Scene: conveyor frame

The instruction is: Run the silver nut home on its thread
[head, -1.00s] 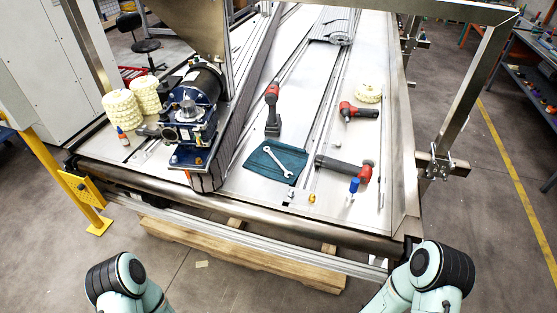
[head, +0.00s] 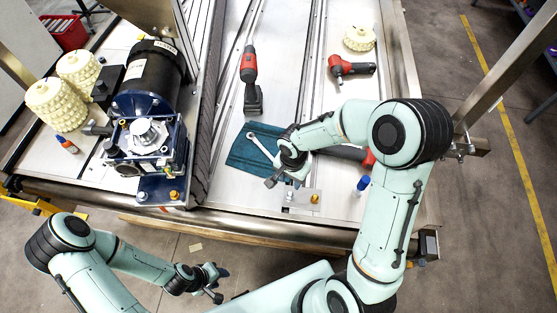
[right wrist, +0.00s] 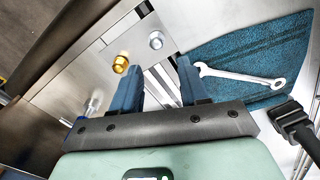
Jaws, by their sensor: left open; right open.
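A silver nut (head: 289,196) sits on a small metal plate (head: 301,201) at the front of the conveyor frame, beside a gold nut (head: 314,199). In the right wrist view the silver nut (right wrist: 156,40) lies ahead of my fingertips, with the gold nut (right wrist: 120,64) to its left. Its thread is too small to make out. My right gripper (head: 284,181) is open and empty over the front edge of the teal cloth, just behind the silver nut; its blue fingers (right wrist: 157,72) also show in the right wrist view. My left gripper (head: 219,284) is open in front of the frame, touching nothing.
A wrench (head: 263,146) lies on the teal cloth (head: 238,158). A motor unit (head: 148,130) with silver and gold bolts stands left. A cordless driver (head: 249,75), a red-headed tool (head: 346,68), a partly hidden grinder and a blue-capped bottle (head: 363,184) lie around.

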